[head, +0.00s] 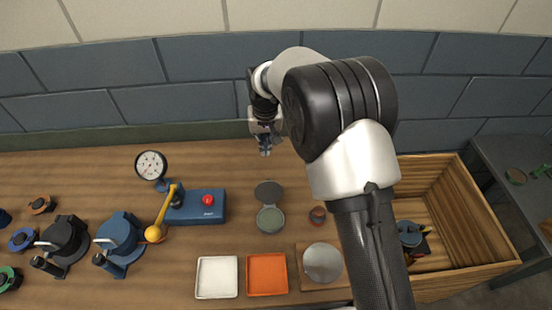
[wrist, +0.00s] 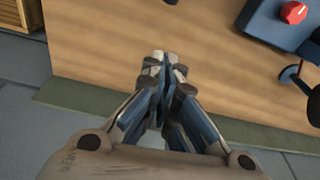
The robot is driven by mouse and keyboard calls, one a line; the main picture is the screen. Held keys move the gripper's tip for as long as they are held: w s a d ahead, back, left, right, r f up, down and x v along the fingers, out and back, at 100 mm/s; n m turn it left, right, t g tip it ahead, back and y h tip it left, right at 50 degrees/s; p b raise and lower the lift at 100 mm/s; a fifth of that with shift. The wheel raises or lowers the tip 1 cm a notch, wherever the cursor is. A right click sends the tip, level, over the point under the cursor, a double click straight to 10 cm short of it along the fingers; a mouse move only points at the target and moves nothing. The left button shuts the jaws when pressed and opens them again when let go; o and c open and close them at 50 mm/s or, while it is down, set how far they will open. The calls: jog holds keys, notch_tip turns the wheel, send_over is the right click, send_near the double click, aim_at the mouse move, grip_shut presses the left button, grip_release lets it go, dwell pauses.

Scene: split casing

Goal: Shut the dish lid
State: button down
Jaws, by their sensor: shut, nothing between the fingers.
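The dish (head: 270,219) stands on the wooden table in the middle of the head view, a small round thing with a pale greenish inside. Its dark round lid (head: 269,190) is open and sits at the dish's back edge, on the wall side. My gripper (head: 265,150) is shut and empty, behind the lid and apart from it, near the table's back edge. In the wrist view my gripper (wrist: 165,65) shows its fingers together over bare wood. The dish is not clearly seen there; a dark bit at the top edge is too small to tell.
A blue box with a red button (head: 207,201) and a yellow-handled lever (head: 165,208) stand left of the dish. A small reddish jar (head: 317,215) is to its right. White (head: 217,278) and orange (head: 267,275) trays lie in front. A wooden crate (head: 440,170) is far right.

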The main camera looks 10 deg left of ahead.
aim_at(269, 190)
jog(key=f, duration=0.3)
jog(key=f+b, duration=0.1)
jog(key=f, duration=0.2)
jog(key=w+f+b, duration=0.1)
jog(key=f, duration=0.3)
jog(key=shift+a, duration=0.3)
jog(key=shift+s+d+r, duration=0.15)
jog(key=shift+s+d, duration=0.05)
jog(key=shift+s, duration=0.35)
jog(key=shift+s+d+r, duration=0.15)
jog(key=shift+s+d, duration=0.1)
jog(key=shift+s, duration=0.35)
jog(key=shift+s+d+r, duration=0.15)
jog(key=shift+s+d, duration=0.05)
jog(key=shift+s, duration=0.35)
